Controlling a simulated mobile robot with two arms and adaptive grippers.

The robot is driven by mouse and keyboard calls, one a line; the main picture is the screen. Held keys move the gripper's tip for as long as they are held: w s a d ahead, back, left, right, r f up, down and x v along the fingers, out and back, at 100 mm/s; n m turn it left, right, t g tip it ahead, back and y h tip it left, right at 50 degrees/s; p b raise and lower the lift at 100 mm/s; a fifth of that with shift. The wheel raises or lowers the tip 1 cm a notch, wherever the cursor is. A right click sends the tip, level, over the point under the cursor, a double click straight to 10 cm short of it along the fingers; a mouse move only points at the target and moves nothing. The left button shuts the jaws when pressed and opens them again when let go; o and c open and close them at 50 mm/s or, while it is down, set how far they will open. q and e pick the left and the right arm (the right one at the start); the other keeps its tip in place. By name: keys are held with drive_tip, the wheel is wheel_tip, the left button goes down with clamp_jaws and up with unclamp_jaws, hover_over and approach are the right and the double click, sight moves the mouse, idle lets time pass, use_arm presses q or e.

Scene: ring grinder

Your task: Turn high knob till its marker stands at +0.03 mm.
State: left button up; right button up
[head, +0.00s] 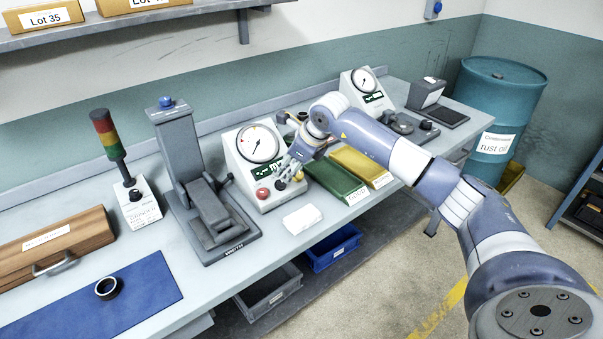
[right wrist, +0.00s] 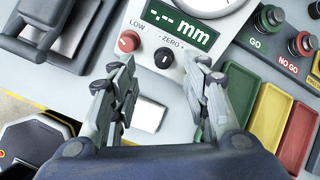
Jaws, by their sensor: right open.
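The gauge unit (head: 243,170) is a white box on the bench with a round dial (head: 258,143) and a green display, which reads "-.-- mm" in the right wrist view (right wrist: 182,25). Along its front sit a red low knob (right wrist: 128,41) and a black zero knob (right wrist: 163,57). The high knob's place, right of zero, is mostly covered by my right gripper's finger; its marker cannot be read. My right gripper (right wrist: 160,88) is open and empty, its fingers apart in front of the knobs. It also shows in the head view (head: 287,170). My left gripper is not in view.
Green (head: 335,178) and yellow (head: 361,165) trays stand right of the gauge unit. A grey press-like stand (head: 205,195) is to its left, and a white block (head: 302,219) lies in front. A second dial unit (head: 367,90) stands farther back. A ring (head: 107,287) lies on the blue mat.

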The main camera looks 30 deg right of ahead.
drive_tip(key=h, duration=0.2)
approach(301, 175)
wheel_tip(301, 175, up, 2)
drive_tip(key=shift+m+g, duration=0.3)
drive_tip(key=shift+g, duration=0.1)
drive_tip(key=p+x, duration=0.2)
drive_tip(key=x, duration=0.6)
drive_tip(key=shift+a+f, duration=0.1)
drive_tip(key=shift+f, duration=0.05)
drive_tip(key=shift+p+x, duration=0.35)
drive_tip(key=shift+x, duration=0.7)
clamp_jaws()
